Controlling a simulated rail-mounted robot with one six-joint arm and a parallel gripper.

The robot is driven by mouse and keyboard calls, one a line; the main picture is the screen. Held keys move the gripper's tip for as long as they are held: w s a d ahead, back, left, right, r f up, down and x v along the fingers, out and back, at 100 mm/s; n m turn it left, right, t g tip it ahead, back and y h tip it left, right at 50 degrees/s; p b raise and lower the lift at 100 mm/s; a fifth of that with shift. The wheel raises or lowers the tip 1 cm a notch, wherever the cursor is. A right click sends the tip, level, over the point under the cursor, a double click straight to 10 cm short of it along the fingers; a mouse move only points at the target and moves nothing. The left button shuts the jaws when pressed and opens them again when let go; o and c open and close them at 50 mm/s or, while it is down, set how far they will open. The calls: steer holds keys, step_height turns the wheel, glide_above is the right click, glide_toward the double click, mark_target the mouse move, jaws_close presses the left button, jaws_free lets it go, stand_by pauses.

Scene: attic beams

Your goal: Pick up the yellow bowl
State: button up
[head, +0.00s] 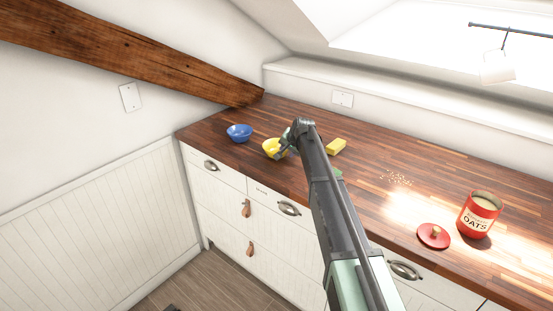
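The yellow bowl (269,147) stands upright on the wooden counter, right of the blue bowl. My gripper (280,155) is at the yellow bowl's right side and covers part of it. Its fingers are small and dark here, and I cannot tell whether they touch the bowl or are closed on its rim.
A blue bowl (239,132) stands close on the left. A yellow sponge (336,146) lies behind my arm. Farther right are scattered oats (398,178), a red lid (433,236) and an open red oats tin (478,216). A wooden beam (130,60) slopes down to the counter's back left.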

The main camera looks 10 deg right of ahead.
steer(key=shift+s+r, duration=0.1)
steer(key=shift+r, duration=0.05)
jaws_close()
steer(key=shift+r+p, duration=0.15)
steer(key=shift+p, duration=0.15)
